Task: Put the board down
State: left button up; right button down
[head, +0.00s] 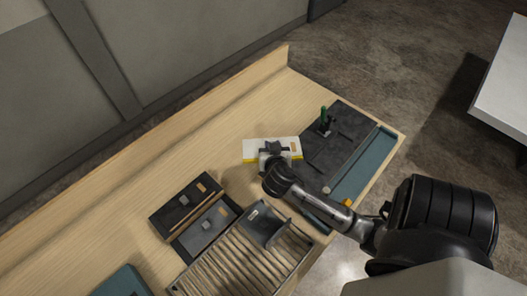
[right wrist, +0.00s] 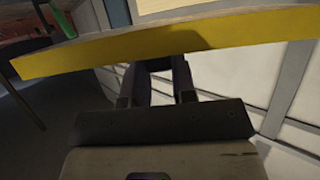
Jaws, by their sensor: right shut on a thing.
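The board (head: 255,146) is a pale white slab with a yellow edge, near the middle of the head view, over the wooden table. Its yellow edge (right wrist: 110,60) crosses the top of the right wrist view. My right gripper (head: 272,156) is at the board's near side, shut on it around a dark part at its middle. In the right wrist view the fingers (right wrist: 157,85) reach up to the board's edge. Whether the board touches the table is hard to tell. My left gripper is not in view.
Black panels (head: 185,204) and a slatted rack (head: 235,262) lie nearer. The wooden table (head: 170,150) is clear to the board's left.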

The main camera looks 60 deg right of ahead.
aim_at(253, 141)
jog(key=shift+s+d+f, duration=0.15)
jog(key=shift+d+f, duration=0.45)
jog(key=shift+f, duration=0.2)
jog(key=shift+m+h, duration=0.3)
jog(key=shift+w+d+f, duration=0.45)
jog(key=shift+w+f, duration=1.3)
jog(key=shift+w+d+f, duration=0.5)
jog(key=shift+w+f, duration=1.25)
jog(key=shift+f, duration=0.05)
jog(key=shift+w+d+f, duration=0.45)
jog(key=shift+w+f, duration=1.3)
